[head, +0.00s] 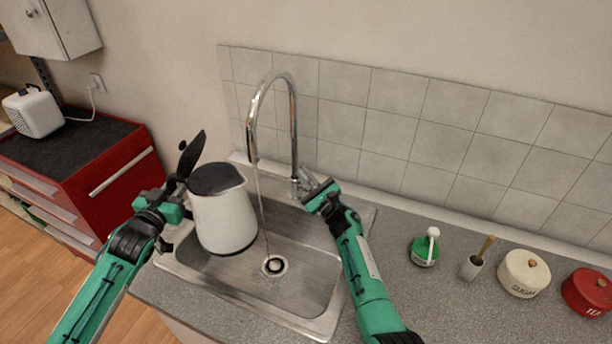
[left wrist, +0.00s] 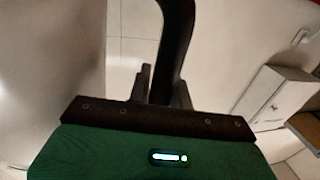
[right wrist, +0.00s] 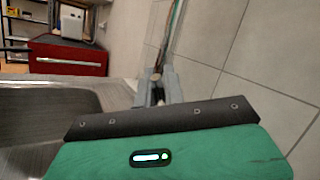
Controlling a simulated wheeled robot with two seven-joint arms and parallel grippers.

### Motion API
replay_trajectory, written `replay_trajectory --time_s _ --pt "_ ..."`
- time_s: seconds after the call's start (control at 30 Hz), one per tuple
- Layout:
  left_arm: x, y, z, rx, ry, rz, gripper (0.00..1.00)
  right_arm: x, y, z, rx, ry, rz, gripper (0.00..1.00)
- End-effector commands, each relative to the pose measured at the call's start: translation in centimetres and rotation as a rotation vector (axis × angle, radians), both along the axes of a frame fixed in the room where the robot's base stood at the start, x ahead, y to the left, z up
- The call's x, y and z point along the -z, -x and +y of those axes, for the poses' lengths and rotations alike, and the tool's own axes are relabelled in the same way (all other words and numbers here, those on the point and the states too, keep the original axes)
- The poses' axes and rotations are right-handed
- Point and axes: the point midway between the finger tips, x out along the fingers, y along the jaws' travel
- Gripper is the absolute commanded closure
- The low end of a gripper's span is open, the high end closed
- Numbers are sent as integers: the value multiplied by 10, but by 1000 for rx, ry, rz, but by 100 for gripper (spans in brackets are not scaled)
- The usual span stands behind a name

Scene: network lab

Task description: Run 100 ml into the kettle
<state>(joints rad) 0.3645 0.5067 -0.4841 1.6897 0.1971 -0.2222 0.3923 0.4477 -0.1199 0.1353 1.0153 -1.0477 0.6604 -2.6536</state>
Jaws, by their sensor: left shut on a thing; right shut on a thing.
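The chrome tap (head: 293,125) arches over the sink. A thin stream of water (head: 261,205) falls from its spout just right of the kettle toward the drain, not visibly into the mouth. My right gripper (head: 313,193) is shut on the tap's lever at the base of the tap; the lever is mostly hidden by the fingers.
The steel sink (head: 305,285) has a round drain (head: 274,266). A red cabinet (head: 110,165) stands left.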

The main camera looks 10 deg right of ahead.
Motion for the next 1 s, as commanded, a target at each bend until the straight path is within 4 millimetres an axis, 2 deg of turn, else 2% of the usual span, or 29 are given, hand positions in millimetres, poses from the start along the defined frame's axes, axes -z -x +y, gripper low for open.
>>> replay_trajectory --time_s 0.37,0.4,0.43,0.47,0.77,1.0 --pt "-4 0 0 1 5 -5 100 2 1 0 1 3 1 100" --pt "-4 0 0 1 5 -5 100 3 1 0 1 3 1 88" --pt "-4 0 0 1 5 -5 100 3 1 0 1 3 1 82" --pt "-4 0 0 1 5 -5 100 2 1 0 1 3 1 81" --pt "-4 0 0 1 5 -5 100 2 2 -1 1 3 -1 81" --pt "-4 0 0 1 5 -5 100 11 25 -12 1 4 0 81"
